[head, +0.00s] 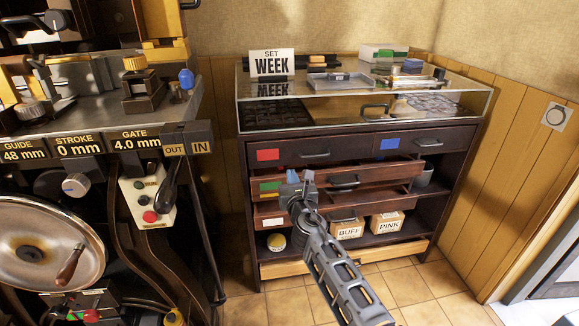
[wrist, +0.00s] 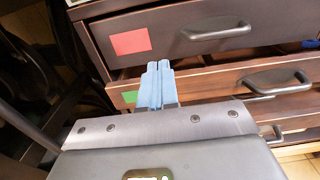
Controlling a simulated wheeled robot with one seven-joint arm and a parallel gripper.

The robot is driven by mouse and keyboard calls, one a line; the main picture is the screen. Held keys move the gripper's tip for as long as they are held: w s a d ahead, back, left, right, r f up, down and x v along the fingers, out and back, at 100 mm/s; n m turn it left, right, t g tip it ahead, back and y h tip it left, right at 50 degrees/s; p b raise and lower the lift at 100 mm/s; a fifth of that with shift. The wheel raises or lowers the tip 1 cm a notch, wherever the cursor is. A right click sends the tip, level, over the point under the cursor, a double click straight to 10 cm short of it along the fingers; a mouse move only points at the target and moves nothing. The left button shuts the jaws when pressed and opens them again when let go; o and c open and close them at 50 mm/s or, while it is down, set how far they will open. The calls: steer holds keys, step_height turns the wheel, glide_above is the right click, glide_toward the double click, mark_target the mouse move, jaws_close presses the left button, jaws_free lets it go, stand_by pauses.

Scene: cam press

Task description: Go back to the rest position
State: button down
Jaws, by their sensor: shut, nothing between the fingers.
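My gripper (head: 299,178) is shut and empty, its blue fingers together in front of the cabinet's left side. It also shows in the wrist view (wrist: 156,84), fingertips just below the red-marked drawer (wrist: 165,35) and before the green-marked drawer (wrist: 215,85). In the head view the green-marked drawer (head: 385,178) stands pulled out a little, and the red-marked drawer (head: 284,154) above it looks shut. I cannot tell whether the fingers touch a drawer front. My arm reaches up from the lower right and hides part of the lower shelves.
The press (head: 70,215) with its handwheel and OUT/IN lever stands close on the left. The glass-topped cabinet (head: 470,95) carries a SET WEEK sign (head: 272,64) and trays. BUFF (head: 348,229) and PINK (head: 386,222) boxes sit on the lower shelf. Tiled floor at right is clear.

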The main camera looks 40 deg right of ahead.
steer(key=shift+v, duration=2)
steer(key=s+a+f+m+y+p, duration=0.25)
steer(key=s+a+m, duration=0.45)
steer(key=s, duration=0.5)
steer(key=s+a+f+m+y+p, duration=0.15)
steer(key=s+a+m+y, duration=0.25)
steer(key=s+a, duration=0.6)
steer(key=s+a+r+m+y+p, duration=0.1)
steer(key=s+a+r+m, duration=0.3)
steer(key=s+r+m, duration=0.4)
steer(key=s+a+r+m+y+p, duration=0.1)
steer(key=s+a+r+m, duration=0.3)
steer(key=s+r+m, duration=0.5)
steer(key=s+m+y, duration=0.1)
steer(key=s, duration=0.6)
steer(key=shift+r, duration=0.3)
steer(key=shift+a+y, duration=0.1)
steer(key=shift+y, duration=0.15)
